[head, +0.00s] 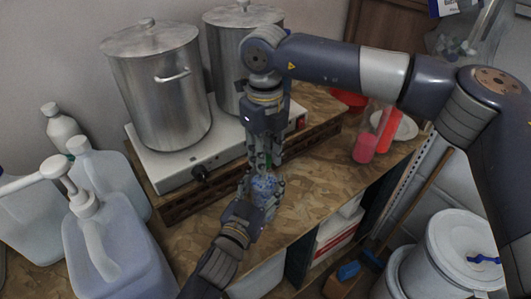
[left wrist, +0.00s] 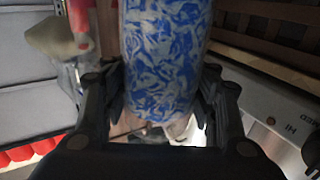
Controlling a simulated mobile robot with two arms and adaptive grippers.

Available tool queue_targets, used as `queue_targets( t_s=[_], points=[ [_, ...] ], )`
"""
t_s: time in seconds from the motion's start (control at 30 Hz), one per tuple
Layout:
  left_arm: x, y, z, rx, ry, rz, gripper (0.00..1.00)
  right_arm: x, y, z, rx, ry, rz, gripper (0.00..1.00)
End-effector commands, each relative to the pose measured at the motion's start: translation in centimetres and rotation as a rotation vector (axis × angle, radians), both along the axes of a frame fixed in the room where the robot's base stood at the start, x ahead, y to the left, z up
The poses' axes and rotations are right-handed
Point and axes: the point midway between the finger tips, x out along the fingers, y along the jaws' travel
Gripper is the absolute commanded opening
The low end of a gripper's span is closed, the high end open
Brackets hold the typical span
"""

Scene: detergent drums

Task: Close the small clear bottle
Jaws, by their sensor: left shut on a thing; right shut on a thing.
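The small bottle (head: 263,187) is clear with a blue-and-white pattern and stands upright near the front of the wooden worktop, between my two grippers. My left gripper (head: 262,194), coming from below, is shut around its body. The bottle (left wrist: 168,55) fills the middle of the left wrist view between the fingers, with its top out of frame. My right gripper (head: 264,162) points down from above, directly over the bottle, and is shut on what seems to be the cap. The fingers hide the cap and neck, so I cannot tell how they sit together.
Two steel pots (head: 158,90) stand on a white hotplate (head: 180,165) behind the grippers. Large jugs (head: 110,245), one with a pump, stand at left. A pink-red container (head: 364,148) is at right. A white drum (head: 465,250) stands below. The worktop front is clear.

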Motion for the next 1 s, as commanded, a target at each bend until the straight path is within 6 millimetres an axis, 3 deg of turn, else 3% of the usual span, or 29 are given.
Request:
queue_targets(
  t_s=[0.17,0.3,0.33,0.4,0.43,0.77,1.0],
  points=[
    [0.0,0.0,0.0,0.001,0.0,-0.001,0.0,0.1,0.0,0.0,-0.001,-0.004,-0.25,0.0],
    [0.0,0.0,0.0,0.001,-0.001,-0.001,0.0,0.1,0.0,0.0,-0.001,-0.005,-0.237,0.0],
    [0.0,0.0,0.0,0.001,-0.001,-0.001,0.0,0.1,0.0,0.0,-0.001,-0.005,-0.237,0.31],
    [0.0,0.0,0.0,0.001,-0.001,-0.001,0.0,0.1,0.0,0.0,-0.001,-0.005,-0.236,0.47],
    [0.0,0.0,0.0,0.001,-0.001,-0.001,0.0,0.1,0.0,0.0,-0.001,-0.005,-0.236,0.5],
    [0.0,0.0,0.0,0.0,0.0,0.0,0.0,0.0,0.0,0.1,-0.001,-0.002,-0.232,0.5],
    [0.0,0.0,0.0,0.0,0.0,0.0,0.0,0.1,0.0,3.2,-0.001,-0.005,-0.232,0.5]
  ],
)
